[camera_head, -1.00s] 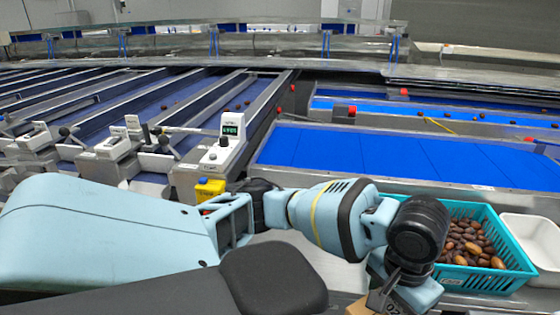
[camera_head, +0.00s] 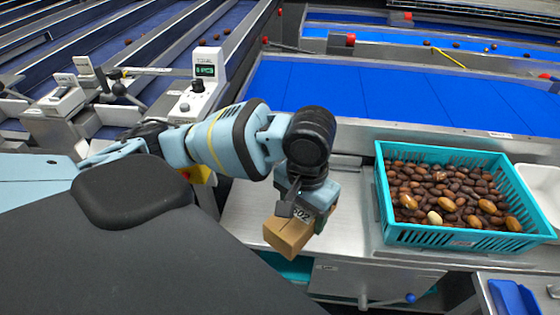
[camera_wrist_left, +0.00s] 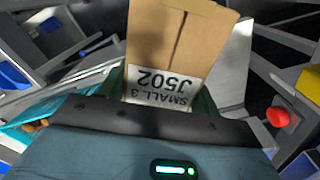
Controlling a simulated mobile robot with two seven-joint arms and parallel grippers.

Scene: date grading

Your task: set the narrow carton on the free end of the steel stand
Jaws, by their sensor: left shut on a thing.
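The narrow carton (camera_head: 290,234) is a brown cardboard box. My left gripper (camera_head: 305,208) is shut on it and holds it tilted in the head view, over the front part of the steel stand (camera_head: 345,215). I cannot tell its height above the surface. In the left wrist view the carton (camera_wrist_left: 180,45) is between the fingers, with a white label reading "SMALL 3 J502". The stand's left end is bare, partly hidden behind my arm and the carton. My right gripper is not in view.
A teal basket (camera_head: 384,200) of brown dates stands on the stand, right of the carton. A white tray (camera_head: 540,180) is at the far right. A blue conveyor (camera_head: 400,95) runs behind. A blue-knobbed lever (camera_head: 410,298) is below the stand.

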